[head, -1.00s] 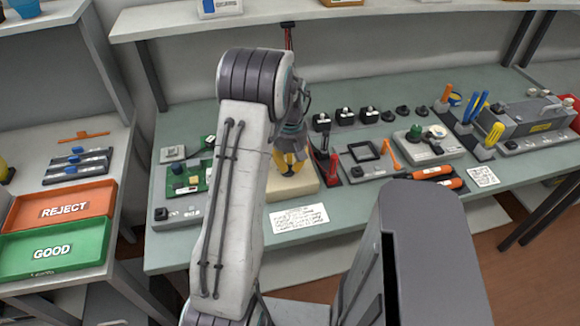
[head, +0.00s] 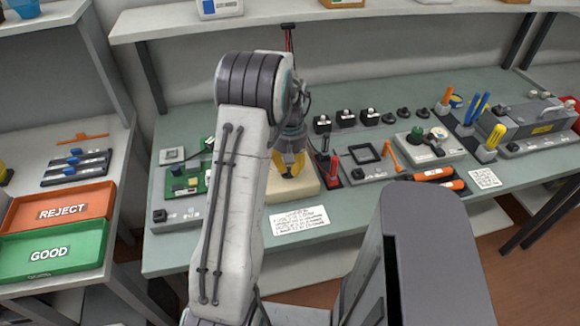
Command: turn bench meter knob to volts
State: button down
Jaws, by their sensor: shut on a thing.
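The bench meter appears to be the cream box (head: 305,189) on the green bench, right under my gripper. My gripper (head: 291,172) points down with its yellow fingers low over the top of this box. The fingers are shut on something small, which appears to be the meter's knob. The knob itself is hidden by the fingers, so its pointer and setting cannot be seen. My arm covers the left side of the box.
A printed note (head: 299,220) lies in front of the box. A green circuit board (head: 187,178) lies left of my arm. Red-handled probes (head: 334,165) and a black square frame (head: 366,152) stand close on the right. A shelf (head: 330,14) runs above the bench.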

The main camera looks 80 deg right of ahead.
aim_at(290, 169)
jog(key=shift+f, duration=0.1)
jog(key=c, duration=1.2)
grip_release()
jog(key=shift+r, duration=0.2)
notch_tip(290, 169, up, 12)
jog(key=shift+f, duration=0.1)
